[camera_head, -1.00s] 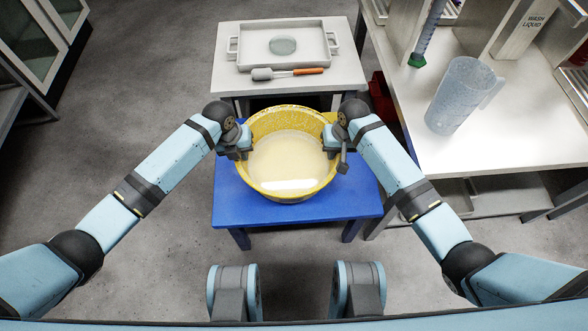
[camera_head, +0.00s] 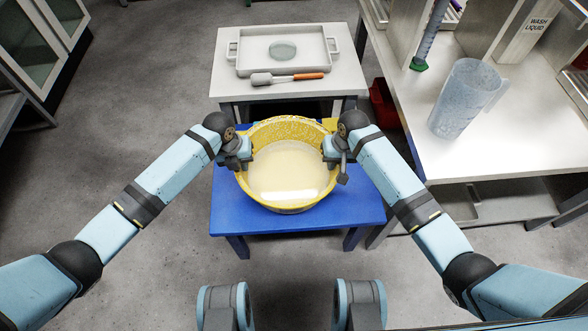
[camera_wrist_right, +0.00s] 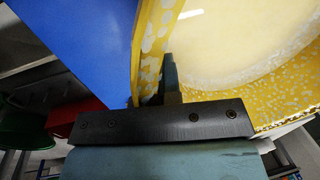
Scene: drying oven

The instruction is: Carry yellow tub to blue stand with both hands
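The yellow tub (camera_head: 287,203) is a round, speckled basin with pale liquid in it. It is over the blue stand (camera_head: 225,207), roughly level; whether its base touches the top cannot be told. My left gripper (camera_head: 243,153) is at the tub's left rim and appears shut on it. My right gripper (camera_head: 333,152) is at the right rim. In the right wrist view a dark finger (camera_wrist_right: 171,80) lies against the inside of the tub wall (camera_wrist_right: 150,45), and the gripper appears shut on it. The outer finger is mostly hidden.
Behind the stand is a white table (camera_head: 350,82) with a tray (camera_head: 243,55) and an orange-handled tool (camera_head: 287,78). A counter (camera_head: 490,135) with a clear jug (camera_head: 462,98) stands to the right. A red bin (camera_head: 384,103) is beneath. The floor at left is clear.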

